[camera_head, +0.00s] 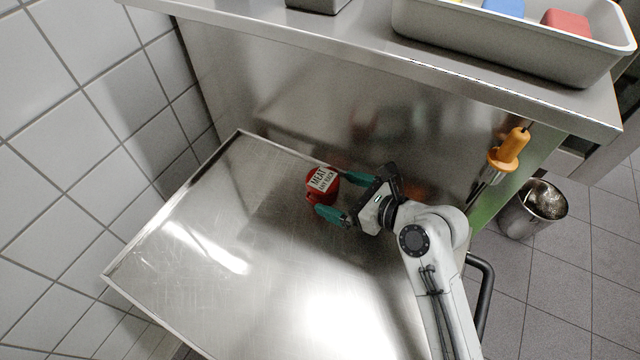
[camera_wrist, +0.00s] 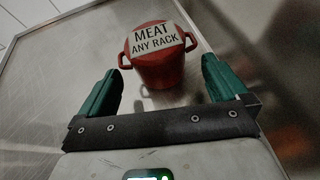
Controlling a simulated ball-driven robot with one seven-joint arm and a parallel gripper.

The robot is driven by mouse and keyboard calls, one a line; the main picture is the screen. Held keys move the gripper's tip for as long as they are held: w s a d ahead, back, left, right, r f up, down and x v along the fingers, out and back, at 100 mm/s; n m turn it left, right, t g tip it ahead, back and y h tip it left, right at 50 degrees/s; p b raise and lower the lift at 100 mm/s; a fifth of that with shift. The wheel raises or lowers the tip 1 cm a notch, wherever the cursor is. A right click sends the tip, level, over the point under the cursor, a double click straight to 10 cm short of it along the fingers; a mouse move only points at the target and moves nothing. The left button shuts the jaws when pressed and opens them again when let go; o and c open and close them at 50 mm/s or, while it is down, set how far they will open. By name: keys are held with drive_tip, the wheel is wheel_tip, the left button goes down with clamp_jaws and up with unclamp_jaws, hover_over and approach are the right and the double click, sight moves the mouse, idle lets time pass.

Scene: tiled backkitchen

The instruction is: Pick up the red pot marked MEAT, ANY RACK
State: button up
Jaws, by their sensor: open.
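The red pot (camera_head: 313,196) stands upright on a steel tray-like surface (camera_head: 190,290), near its back edge. A pale label reading MEAT ANY RACK lies across its top. The pot also shows in the wrist view (camera_wrist: 160,70), with small handles at its sides. My gripper (camera_head: 336,196) is open, its two green fingers pointing at the pot from the right. In the wrist view the fingers (camera_wrist: 158,85) lie to the left and right of the pot's lower part, with the pot just beyond or at their tips. I cannot tell whether they touch it.
A steel counter (camera_head: 270,28) rises behind the surface and carries a grey bin (camera_head: 480,52) with a blue and a red item. An orange-handled tool (camera_head: 513,146) hangs on its side. A metal bucket (camera_head: 530,210) stands on the floor at right. The surface left of the pot is clear.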

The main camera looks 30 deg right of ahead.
sight(322, 186)
drive_tip(key=x, duration=0.4)
drive_tip(key=shift+w+a+r+p, duration=0.25)
drive_tip(key=shift+w+p, duration=0.05)
drive_tip(key=shift+p, duration=0.05)
drive_tip(key=shift+w+a+f, duration=0.2)
drive_tip(key=shift+w+f, duration=0.05)
drive_tip(key=shift+w, duration=0.2)
drive_tip(key=shift+c, duration=0.5)
drive_tip(key=c, duration=1.1)
